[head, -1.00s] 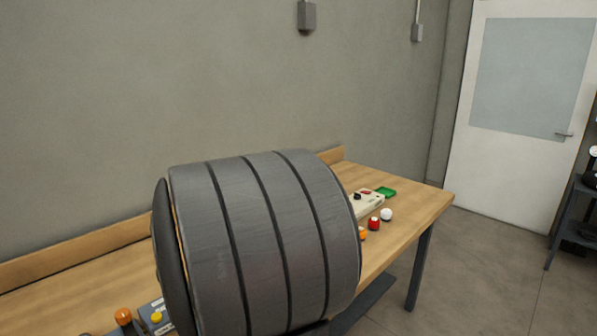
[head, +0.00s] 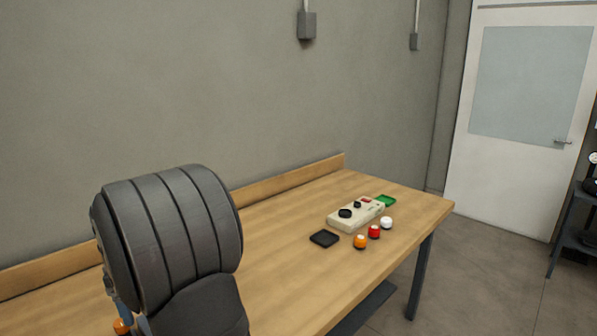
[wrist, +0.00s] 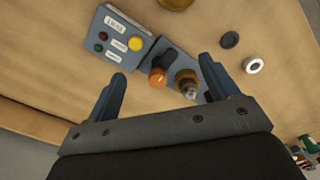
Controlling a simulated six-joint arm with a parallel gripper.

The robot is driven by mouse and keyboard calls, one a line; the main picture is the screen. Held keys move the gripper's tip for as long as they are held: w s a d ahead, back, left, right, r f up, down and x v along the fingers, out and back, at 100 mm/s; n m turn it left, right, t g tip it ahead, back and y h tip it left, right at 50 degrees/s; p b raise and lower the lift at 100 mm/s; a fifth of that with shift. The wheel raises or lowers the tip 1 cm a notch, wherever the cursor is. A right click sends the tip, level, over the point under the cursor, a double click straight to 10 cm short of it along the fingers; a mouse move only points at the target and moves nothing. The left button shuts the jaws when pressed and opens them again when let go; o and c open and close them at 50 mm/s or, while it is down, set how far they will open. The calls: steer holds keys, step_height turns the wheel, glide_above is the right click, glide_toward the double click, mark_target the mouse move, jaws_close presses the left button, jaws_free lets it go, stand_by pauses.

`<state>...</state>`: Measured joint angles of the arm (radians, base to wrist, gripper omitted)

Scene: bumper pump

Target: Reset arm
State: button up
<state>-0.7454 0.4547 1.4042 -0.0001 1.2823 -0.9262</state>
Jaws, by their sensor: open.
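My gripper (wrist: 162,68) is open and empty in the wrist view, its two blue-grey fingers apart above the wooden bench. Beyond the fingertips is a blue-grey device with an orange knob (wrist: 158,79) and a brass-coloured part (wrist: 187,82). Next to it, on the left, is a control box (wrist: 112,42) with a yellow button (wrist: 134,44), red and green buttons and white labels. In the head view my arm fills the lower left and hides most of this device. Only a bit of an orange knob (head: 121,326) shows there. I cannot tell any contact with the fingers.
The bench middle is clear.

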steer(key=shift+n, duration=0.3)
steer(key=s+a+f, duration=0.1)
steer(key=a, duration=0.3)
steer(key=s+a+f, duration=0.2)
steer(key=a, duration=0.2)
steer(key=s+a+f, duration=0.1)
steer(key=a+f, duration=0.1)
steer(key=a, duration=0.2)
steer(key=shift+s+a+f, duration=0.15)
steer(key=shift+a+f, duration=0.1)
